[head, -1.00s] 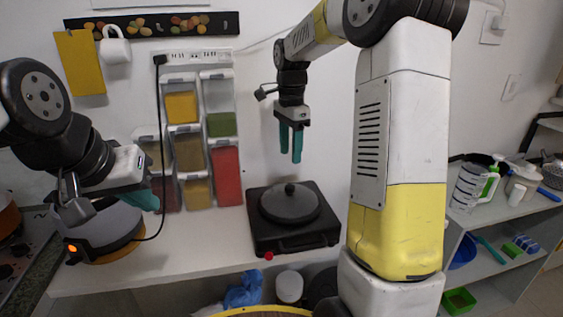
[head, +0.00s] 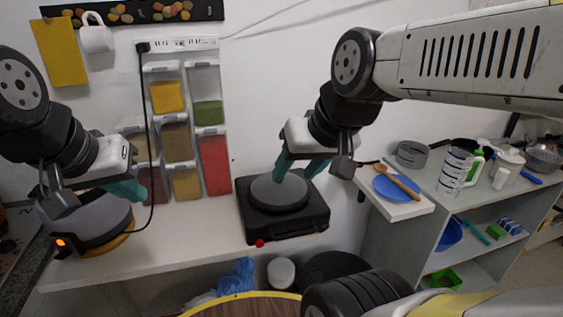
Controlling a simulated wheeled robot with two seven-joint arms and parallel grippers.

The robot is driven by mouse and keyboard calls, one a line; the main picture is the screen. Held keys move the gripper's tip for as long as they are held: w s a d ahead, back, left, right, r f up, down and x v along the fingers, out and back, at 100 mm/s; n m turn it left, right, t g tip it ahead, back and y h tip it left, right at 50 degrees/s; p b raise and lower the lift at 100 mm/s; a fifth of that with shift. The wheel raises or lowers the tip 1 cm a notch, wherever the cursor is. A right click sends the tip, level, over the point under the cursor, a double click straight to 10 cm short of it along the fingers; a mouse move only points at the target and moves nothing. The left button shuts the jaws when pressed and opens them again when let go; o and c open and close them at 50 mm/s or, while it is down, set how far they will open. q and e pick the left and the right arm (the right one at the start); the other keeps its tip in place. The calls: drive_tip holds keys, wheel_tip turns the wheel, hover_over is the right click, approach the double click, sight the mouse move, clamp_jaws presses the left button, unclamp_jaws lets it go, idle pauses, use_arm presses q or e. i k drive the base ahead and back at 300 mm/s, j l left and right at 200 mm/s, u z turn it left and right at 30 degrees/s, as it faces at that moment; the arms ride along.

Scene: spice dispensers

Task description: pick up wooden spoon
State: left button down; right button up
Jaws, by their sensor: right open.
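The wooden spoon (head: 402,181) lies across a blue plate (head: 391,188) on a white board at the left end of the grey shelf unit. My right gripper (head: 299,172) has teal fingers that are apart and empty. It appears above the black hot plate, to the left of the spoon and clear of it. My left gripper (head: 136,190) is at the left, by the round black appliance; its fingers overlap in this view, so its opening is unclear.
The black hot plate (head: 295,222) with a dark lid stands on the white counter (head: 190,242). Wall spice dispensers (head: 213,162) hang behind. A measuring jug (head: 453,172) and a grey pot (head: 412,153) stand near the plate on the shelf unit. A round yellow-rimmed table (head: 240,306) is below.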

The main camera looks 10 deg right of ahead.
sight(379, 168)
drive_tip(key=l+z, duration=0.1)
drive_tip(key=z, duration=0.4)
drive_tip(key=l+z, duration=0.1)
drive_tip(key=z, duration=0.35)
drive_tip(key=i+z, duration=0.1)
drive_tip(key=z, duration=0.4)
